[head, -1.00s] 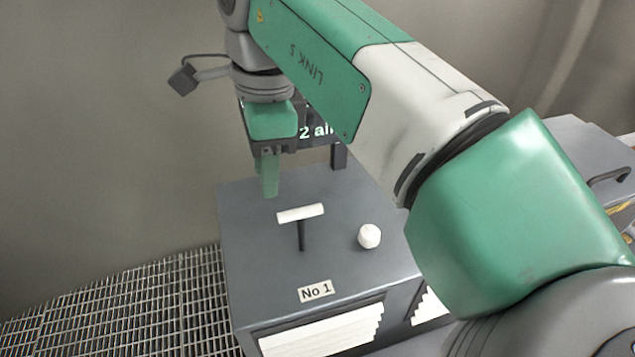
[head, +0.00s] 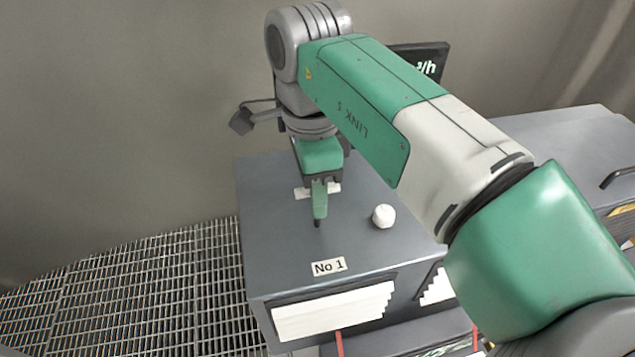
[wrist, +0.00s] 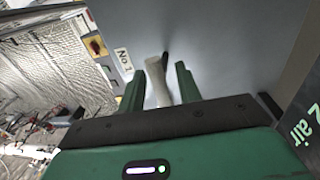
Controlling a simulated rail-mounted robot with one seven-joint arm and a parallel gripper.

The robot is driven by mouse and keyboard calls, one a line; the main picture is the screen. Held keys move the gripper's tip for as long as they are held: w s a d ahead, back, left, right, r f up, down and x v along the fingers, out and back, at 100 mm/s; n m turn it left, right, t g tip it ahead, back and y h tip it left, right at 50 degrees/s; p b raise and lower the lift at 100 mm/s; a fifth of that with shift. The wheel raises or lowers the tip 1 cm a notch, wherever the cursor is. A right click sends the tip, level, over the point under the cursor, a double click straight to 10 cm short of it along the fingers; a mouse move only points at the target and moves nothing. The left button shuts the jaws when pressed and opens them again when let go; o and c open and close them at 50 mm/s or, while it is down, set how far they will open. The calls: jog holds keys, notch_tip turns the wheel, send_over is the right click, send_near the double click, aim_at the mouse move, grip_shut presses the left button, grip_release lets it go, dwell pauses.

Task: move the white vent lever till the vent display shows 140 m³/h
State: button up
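The white T-shaped vent lever (head: 302,193) stands on top of the grey box (head: 270,240) labelled No 1. My gripper (head: 319,205) points down over it and hides the middle of its handle. In the wrist view, my gripper (wrist: 159,70) is open, with one green finger on each side of the white lever handle (wrist: 157,84). Gaps show between the handle and the fingers. A black display (head: 432,62) behind my arm shows only "³/h"; its number is hidden. In the wrist view, a dark panel (wrist: 301,132) reads "2 air".
A short white knob (head: 384,216) stands on the box to the right of the lever. White slatted vents (head: 333,311) are on the box front. Metal grating (head: 130,290) lies to the left. Another grey unit with a handle (head: 615,178) stands at right.

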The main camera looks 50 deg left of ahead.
grip_shut()
jog(key=shift+w+a+p, duration=0.35)
jog(key=shift+a+p, duration=0.2)
jog(key=shift+a, duration=0.25)
jog(key=shift+w+a+f, duration=0.25)
grip_release()
jog(key=shift+a, duration=0.1)
jog(key=shift+r, duration=0.1)
notch_tip(320, 180, up, 8)
jog(key=b, duration=0.1)
jog(key=shift+w+a, duration=0.2)
jog(key=shift+a, duration=0.1)
jog(key=shift+f, duration=0.2)
